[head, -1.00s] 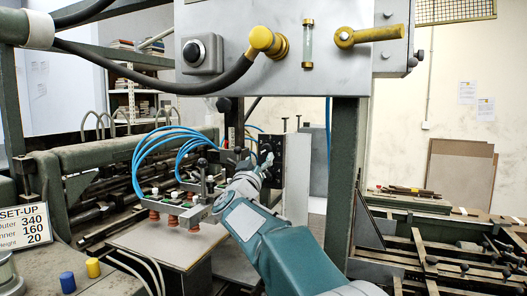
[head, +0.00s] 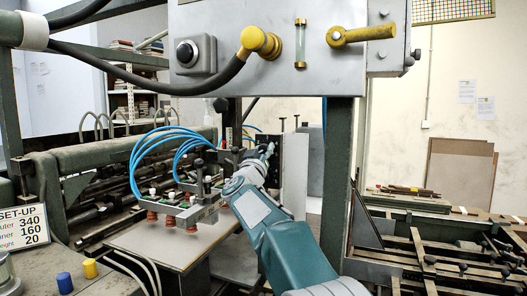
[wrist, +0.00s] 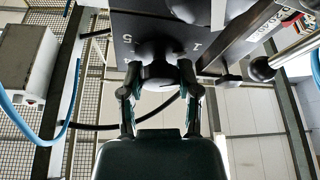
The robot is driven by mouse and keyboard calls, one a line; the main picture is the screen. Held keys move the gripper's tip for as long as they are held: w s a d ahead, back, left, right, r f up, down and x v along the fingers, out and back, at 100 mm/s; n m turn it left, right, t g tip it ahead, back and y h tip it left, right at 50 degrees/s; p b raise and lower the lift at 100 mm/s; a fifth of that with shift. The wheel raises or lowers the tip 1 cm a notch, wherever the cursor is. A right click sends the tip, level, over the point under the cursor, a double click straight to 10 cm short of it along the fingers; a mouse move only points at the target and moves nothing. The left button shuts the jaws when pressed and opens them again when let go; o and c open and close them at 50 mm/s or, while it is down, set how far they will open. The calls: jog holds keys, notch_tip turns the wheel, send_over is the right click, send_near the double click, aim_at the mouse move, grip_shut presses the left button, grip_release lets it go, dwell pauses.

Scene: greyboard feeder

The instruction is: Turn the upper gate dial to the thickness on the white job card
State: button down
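The gate dial (wrist: 158,66) is a dark round knob on a black plate (wrist: 135,28) in the wrist view. White numerals show around it, a 5 at upper left and a 1 at right; others are partly covered. My gripper (wrist: 157,82) has one finger on each side of the knob, close to it; whether they press on it is unclear. In the head view my gripper (head: 264,158) is at the dark plate and hides the dial.
Blue hoses and a suction bar (head: 185,207) are just left of my arm. A green post (head: 337,170) stands close on the right. A grey control box (head: 290,50) with a yellow lever hangs above. A blue and a yellow knob (head: 90,268) sit at lower left.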

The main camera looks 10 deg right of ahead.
jog(key=shift+a+m, duration=0.1)
jog(key=shift+m, duration=0.4)
jog(key=shift+f+m+g+h, duration=0.1)
jog(key=shift+m+g+h, duration=0.2)
jog(key=shift+m+h, duration=0.35)
jog(key=m+g+h, duration=0.1)
jog(key=m, duration=0.2)
jog(key=m+g+h, duration=0.1)
jog(key=m, duration=0.2)
jog(key=shift+m+h, duration=0.25)
jog(key=shift+m, duration=0.1)
jog(key=m+g, duration=0.1)
jog(key=m, duration=0.3)
jog(key=m+g+h, duration=0.1)
jog(key=m+g, duration=0.1)
jog(key=m, duration=0.1)
jog(key=shift+w+m+h, duration=0.1)
jog(key=shift+m+h, duration=0.2)
jog(key=shift+m, duration=0.1)
jog(key=shift+g, duration=0.3)
jog(key=shift+f, duration=0.1)
jog(key=shift+c, duration=1.5)
grip_release()
